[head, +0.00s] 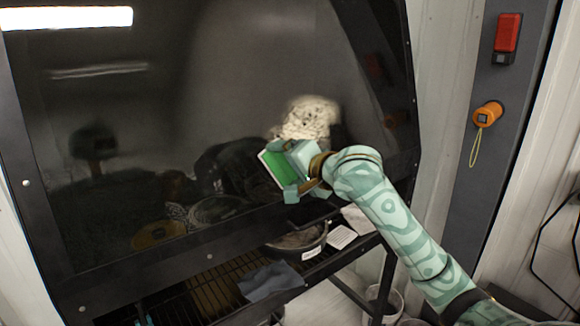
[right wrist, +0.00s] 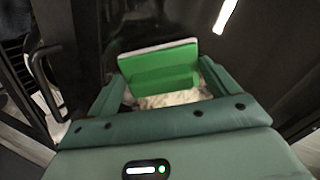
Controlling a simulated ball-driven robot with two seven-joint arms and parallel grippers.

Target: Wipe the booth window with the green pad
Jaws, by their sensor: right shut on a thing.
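The booth window (head: 130,110) is a large dark glossy pane in a black frame, with reflections of a lamp. A pale dirty smear (head: 308,118) shows at its lower right. My right gripper (head: 287,172) is shut on the green pad (head: 276,166), which has a white edge. The pad is close to the window, just below and left of the smear; I cannot tell whether it touches the glass. In the right wrist view the green pad (right wrist: 160,68) sits between the fingers, with part of the smear behind it.
Below the window a rack shelf (head: 200,297) holds a dark bowl (head: 297,244), a grey cloth (head: 270,281) and a small white block (head: 341,237). A white bucket (head: 386,303) stands beneath. A grey post at the right carries a red box (head: 507,33) and an orange knob (head: 487,114).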

